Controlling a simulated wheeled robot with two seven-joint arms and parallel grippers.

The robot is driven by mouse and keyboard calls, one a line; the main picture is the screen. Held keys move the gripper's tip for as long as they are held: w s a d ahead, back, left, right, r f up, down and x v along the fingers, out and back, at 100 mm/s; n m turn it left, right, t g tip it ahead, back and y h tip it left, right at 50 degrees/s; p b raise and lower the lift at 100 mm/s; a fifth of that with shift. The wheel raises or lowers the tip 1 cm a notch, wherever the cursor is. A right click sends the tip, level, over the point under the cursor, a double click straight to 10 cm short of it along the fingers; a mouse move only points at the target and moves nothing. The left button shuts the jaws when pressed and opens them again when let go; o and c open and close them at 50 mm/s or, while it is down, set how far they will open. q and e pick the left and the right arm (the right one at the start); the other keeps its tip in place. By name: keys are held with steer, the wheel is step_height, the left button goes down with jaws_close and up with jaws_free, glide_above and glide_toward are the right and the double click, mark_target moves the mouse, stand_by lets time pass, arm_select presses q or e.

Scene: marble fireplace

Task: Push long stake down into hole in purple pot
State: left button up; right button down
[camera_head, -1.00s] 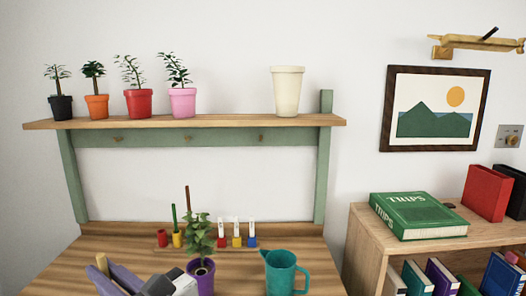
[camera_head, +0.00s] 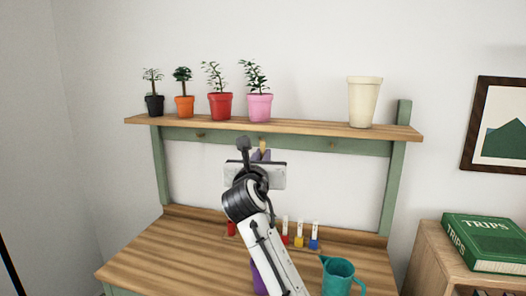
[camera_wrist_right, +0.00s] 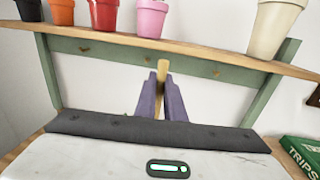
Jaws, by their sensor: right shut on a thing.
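The purple pot (camera_head: 257,280) shows only as a sliver at the bottom of the head view, left of my right arm. Its plant and hole are hidden behind that arm. My right gripper (camera_head: 261,154) is raised in front of the shelf's green back rail, well above the table. In the wrist view its purple fingers (camera_wrist_right: 162,100) are shut on a light wooden piece (camera_wrist_right: 162,70), which stands about upright between them. I cannot tell whether this piece is the long stake, as its lower part is hidden. My left gripper is not in view.
The shelf (camera_head: 290,128) above holds several potted plants and an empty cream pot (camera_head: 363,103). Small coloured holders (camera_head: 299,240) stand at the table's back. A teal jug (camera_head: 338,276) stands right of my arm. The table's left part (camera_head: 165,255) is clear.

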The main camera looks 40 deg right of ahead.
stand_by(0.4)
step_height(320, 180, down, 9)
steer(key=b, duration=0.1)
steer(key=shift+r, duration=0.15)
stand_by(0.6)
steer(key=shift+f, duration=0.2)
stand_by(0.6)
steer(key=shift+f, duration=0.8)
steer(key=shift+s+f, duration=0.1)
steer(key=shift+f, duration=0.35)
stand_by(0.4)
